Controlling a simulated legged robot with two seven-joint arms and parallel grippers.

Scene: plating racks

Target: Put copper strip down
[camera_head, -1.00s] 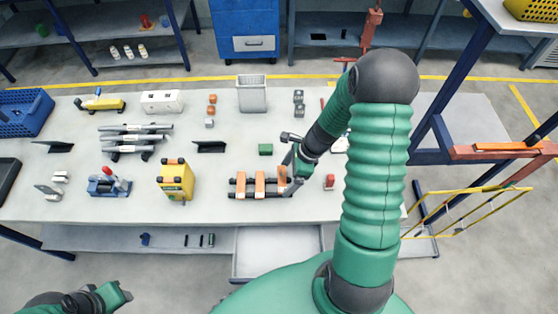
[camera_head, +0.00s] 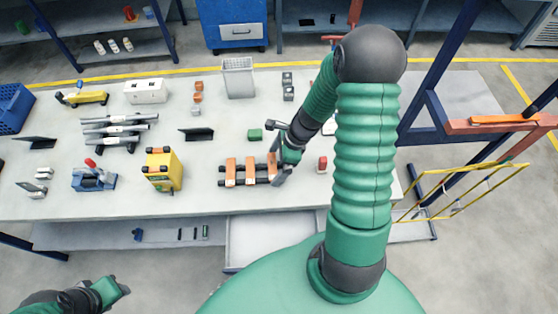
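A dark rack (camera_head: 263,182) with two rails lies near the front of the grey table. Copper strips stand across it: one at the left (camera_head: 231,172), one in the middle (camera_head: 250,170) and one at the right (camera_head: 272,167). My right gripper (camera_head: 279,174) is at the right end of the rack, right beside the right strip. It partly hides that strip and the rail end. Whether its fingers are closed on the strip is too small to tell. My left gripper (camera_head: 115,289) is low at the left, in front of the table and away from the rack; its finger opening is unclear.
A yellow box (camera_head: 162,170) stands left of the rack. A green block (camera_head: 255,134) lies behind it and a small red item (camera_head: 322,163) to its right. A grey bin (camera_head: 238,78) is at the back. Bare table (camera_head: 210,205) shows left of the rack.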

